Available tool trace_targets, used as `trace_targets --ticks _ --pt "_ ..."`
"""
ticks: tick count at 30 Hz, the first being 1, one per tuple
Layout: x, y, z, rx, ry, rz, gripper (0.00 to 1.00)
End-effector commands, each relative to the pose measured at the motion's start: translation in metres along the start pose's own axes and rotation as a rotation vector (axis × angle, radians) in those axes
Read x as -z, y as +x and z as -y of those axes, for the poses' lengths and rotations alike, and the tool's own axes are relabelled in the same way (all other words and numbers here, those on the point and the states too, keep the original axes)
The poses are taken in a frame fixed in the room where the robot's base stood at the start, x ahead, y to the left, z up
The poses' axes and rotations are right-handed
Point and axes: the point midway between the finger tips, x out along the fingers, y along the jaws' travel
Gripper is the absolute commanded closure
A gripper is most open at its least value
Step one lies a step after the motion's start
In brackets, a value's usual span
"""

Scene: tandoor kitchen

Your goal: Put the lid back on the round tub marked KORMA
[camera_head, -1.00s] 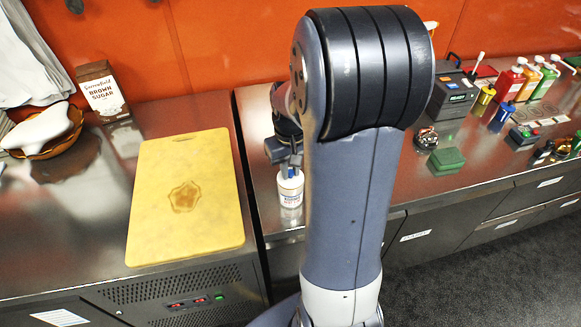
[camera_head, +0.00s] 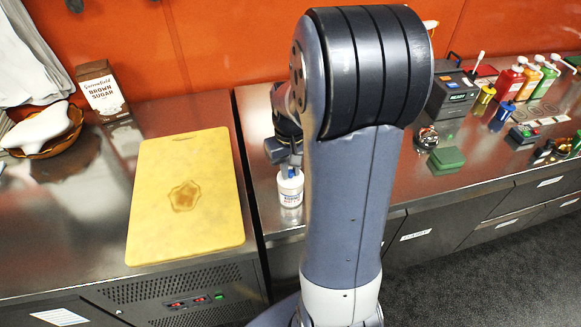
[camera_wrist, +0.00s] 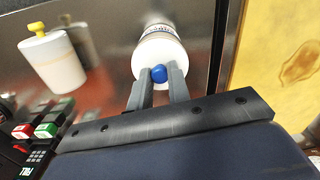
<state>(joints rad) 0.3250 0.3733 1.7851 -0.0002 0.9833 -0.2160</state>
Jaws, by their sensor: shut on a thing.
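A white round tub (camera_head: 291,192) with blue lettering stands on the steel counter, left of my arm; the lettering is too small to read. It also shows in the wrist view (camera_wrist: 162,36), at top centre. A white lid (camera_wrist: 151,75) with a blue knob is at the tub's top, lined up with it; whether it is fully seated I cannot tell. My gripper (camera_wrist: 158,78) is shut on the blue knob, one finger on each side. In the head view my gripper (camera_head: 290,168) is right above the tub, and the lid is mostly hidden.
A white tub with a yellow knob (camera_wrist: 53,62) stands to the left in the wrist view. A yellow cutting board (camera_head: 150,215) lies on the left counter, near a brown sugar box (camera_head: 103,92). Bottles (camera_head: 508,82) and small items stand at the right. My arm hides the middle counter.

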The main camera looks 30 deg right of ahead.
Motion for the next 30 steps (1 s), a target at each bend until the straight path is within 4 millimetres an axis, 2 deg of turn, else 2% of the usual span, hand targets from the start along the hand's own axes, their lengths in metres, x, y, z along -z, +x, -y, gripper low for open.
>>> trace_targets --ticks 13,14,15,23,28,30 --pt "0.0 0.0004 0.0 0.0 0.0 0.0 1.0" --pt "0.0 0.0004 0.0 0.0 0.0 0.0 0.82" --pt "0.0 0.0004 0.0 0.0 0.0 0.0 0.78" --pt "0.0 0.0004 0.0 0.0 0.0 0.0 0.57" --pt "0.0 0.0004 0.0 0.0 0.0 0.0 0.56" --pt "0.0 0.0004 0.0 0.0 0.0 0.0 0.5"
